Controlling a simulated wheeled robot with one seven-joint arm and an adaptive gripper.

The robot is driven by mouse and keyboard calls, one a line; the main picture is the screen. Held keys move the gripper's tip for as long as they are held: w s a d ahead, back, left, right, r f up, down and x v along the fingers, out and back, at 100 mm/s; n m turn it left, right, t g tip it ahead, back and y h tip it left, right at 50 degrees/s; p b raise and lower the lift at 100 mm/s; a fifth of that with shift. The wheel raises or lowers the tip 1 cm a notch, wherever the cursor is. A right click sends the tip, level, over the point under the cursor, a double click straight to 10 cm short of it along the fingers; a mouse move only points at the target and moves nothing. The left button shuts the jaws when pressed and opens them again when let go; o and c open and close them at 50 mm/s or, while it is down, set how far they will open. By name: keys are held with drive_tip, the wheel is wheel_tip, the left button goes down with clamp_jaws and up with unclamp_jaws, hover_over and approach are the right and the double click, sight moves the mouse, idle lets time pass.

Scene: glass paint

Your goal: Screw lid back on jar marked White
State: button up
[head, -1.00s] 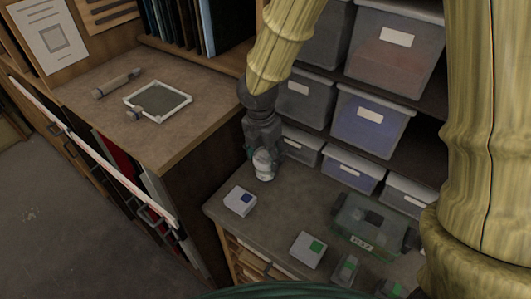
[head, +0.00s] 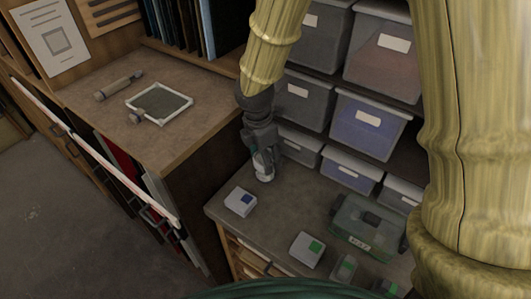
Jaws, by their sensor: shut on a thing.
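My gripper (head: 263,160) points down over the lower worktop, close to its back left corner. It is shut on a small pale jar or its lid (head: 264,177), which shows just below the fingers. The fingers cover its upper part, so I cannot tell lid from jar or how the lid sits. No "White" marking is readable at this size.
A white box with a blue square (head: 240,201) and one with a green square (head: 307,249) lie on the lower worktop (head: 275,222). A translucent green case (head: 367,227) stands right. Storage bins (head: 350,168) line the back. A higher wooden counter (head: 185,130) rises at left.

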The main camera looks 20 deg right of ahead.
drive_tip(key=shift+m, duration=0.3)
drive_tip(key=m+p, duration=0.1)
drive_tip(key=m, duration=0.2)
drive_tip(key=shift+m+g+p, duration=0.3)
drive_tip(key=shift+m+p, duration=0.1)
drive_tip(key=shift+m, duration=0.6)
drive_tip(key=m+p, duration=0.1)
drive_tip(key=m, duration=0.1)
drive_tip(key=shift+m, duration=0.4)
drive_tip(key=shift+f+m+g+p, duration=0.1)
drive_tip(key=shift+m+g+p, duration=0.3)
drive_tip(key=shift+m, duration=0.7)
